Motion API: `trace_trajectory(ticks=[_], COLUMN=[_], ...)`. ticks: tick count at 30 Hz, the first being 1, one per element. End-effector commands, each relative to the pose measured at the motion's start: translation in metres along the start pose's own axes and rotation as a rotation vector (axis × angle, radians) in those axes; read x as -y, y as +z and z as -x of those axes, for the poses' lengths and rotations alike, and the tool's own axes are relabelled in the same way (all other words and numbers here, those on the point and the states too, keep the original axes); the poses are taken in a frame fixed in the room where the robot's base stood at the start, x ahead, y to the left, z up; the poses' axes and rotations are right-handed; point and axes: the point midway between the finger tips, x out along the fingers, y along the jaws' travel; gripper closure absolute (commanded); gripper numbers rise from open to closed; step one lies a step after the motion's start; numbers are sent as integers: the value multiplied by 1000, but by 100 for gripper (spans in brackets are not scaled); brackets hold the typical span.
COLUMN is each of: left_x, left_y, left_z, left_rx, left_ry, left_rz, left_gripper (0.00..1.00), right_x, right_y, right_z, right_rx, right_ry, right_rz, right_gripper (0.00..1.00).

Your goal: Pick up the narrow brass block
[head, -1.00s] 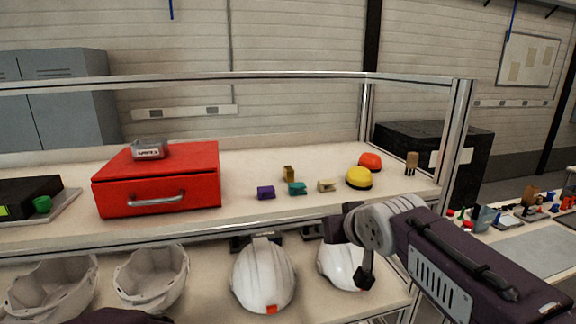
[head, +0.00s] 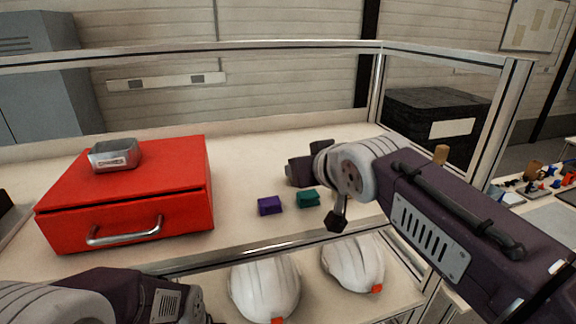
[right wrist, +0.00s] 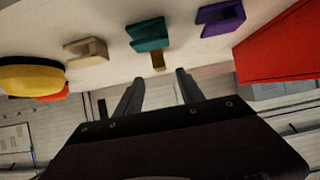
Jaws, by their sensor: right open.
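The narrow brass block (right wrist: 158,60) shows in the right wrist view as a small gold-brown piece just beyond the teal block, between and past my fingertips. In the head view it is hidden behind my right arm. My right gripper (right wrist: 158,76) is open and empty, with one finger on each side of the brass block's line and the block apart from both. In the head view its fingers cannot be made out behind the wrist. My left arm's links show at the lower left of the head view; its gripper is out of view.
The teal block (head: 307,198) and purple block (head: 270,205) lie on the shelf near the brass block. A tan block (right wrist: 87,52) and yellow dome (right wrist: 33,76) are farther along. A red toolbox (head: 130,190) stands left. White helmets (head: 265,288) sit below.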

Motion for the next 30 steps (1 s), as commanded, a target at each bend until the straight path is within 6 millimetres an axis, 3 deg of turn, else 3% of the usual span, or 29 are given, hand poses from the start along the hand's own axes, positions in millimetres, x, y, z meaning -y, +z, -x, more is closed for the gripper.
trace_trajectory(ticks=[9,14,18,21,30], left_x=[0,0,-1,-1,-1], left_y=[-2,-2,-4,-4,-4], left_z=[19,22,40,43,42], left_rx=[1,1,0,0,1], left_ry=[0,0,0,0,0], left_rz=[0,0,0,0,0], left_gripper=[64,64,64,64,64], right_x=[0,0,0,0,0], right_y=[-1,0,1,3,4], right_z=[-36,-42,-66,-82,-91], right_rx=[3,2,7,3,-2], right_ry=[1,1,1,1,0], right_rz=[0,0,2,1,0], right_gripper=[55,55,55,55,57])
